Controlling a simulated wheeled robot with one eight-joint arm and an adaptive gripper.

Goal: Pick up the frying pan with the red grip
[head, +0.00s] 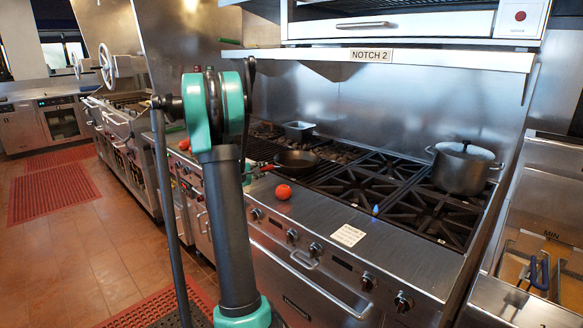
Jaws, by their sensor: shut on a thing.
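A dark frying pan (296,160) sits on the range, left of the middle, beside the open burner grates.
A red tomato-like ball (283,191) lies on the range's front ledge (385,250). A lidded pot (462,168) stands at the right rear. A small metal pan (299,130) is behind the frying pan. A shelf (420,59) overhangs the burners. Floor is open at left.

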